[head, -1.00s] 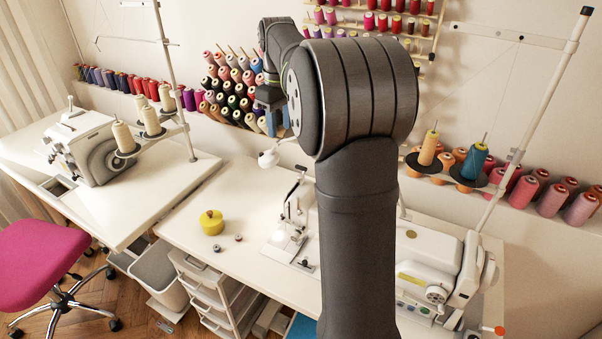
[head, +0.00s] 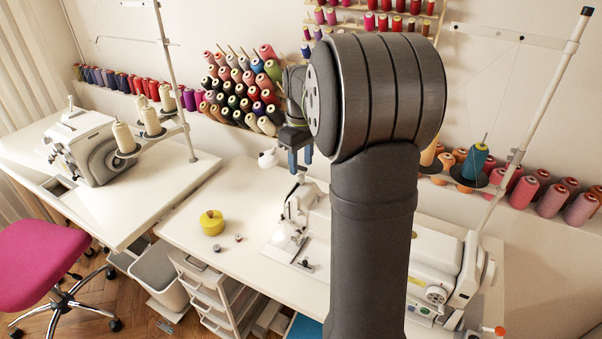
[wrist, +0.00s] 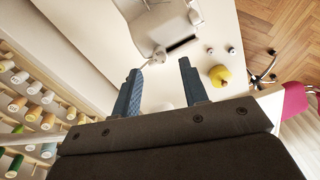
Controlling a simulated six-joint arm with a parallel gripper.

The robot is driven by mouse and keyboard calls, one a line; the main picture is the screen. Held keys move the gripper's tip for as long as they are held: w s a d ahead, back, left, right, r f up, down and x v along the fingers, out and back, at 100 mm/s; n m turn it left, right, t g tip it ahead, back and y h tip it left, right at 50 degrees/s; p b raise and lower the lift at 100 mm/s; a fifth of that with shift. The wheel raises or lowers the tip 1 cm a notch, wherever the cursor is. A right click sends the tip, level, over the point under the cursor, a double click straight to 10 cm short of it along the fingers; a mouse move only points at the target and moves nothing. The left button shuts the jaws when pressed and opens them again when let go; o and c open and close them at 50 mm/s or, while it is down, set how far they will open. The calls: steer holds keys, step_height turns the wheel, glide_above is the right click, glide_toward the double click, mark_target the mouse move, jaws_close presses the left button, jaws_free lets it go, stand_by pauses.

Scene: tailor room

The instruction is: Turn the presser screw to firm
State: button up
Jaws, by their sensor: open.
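The white sewing machine (head: 440,259) stands on the white table, partly hidden behind my arm. Its needle end (head: 293,215) shows left of my arm. A small dark-and-light fitting (head: 299,179) rises from the top of that end; it may be the presser screw, but it is too small to tell. My gripper (head: 300,164) is open and empty, just above this end in the head view. In the wrist view its two blue fingers (wrist: 160,72) are spread, with table between them. The screw's setting cannot be read.
A yellow round container (head: 211,222) and two small spools stand left on the table. Thread cones (head: 235,92) line the wall behind.

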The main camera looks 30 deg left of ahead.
mark_target(301, 176)
steer(key=shift+f, duration=2.2)
steer(key=shift+c, duration=0.4)
jaws_close()
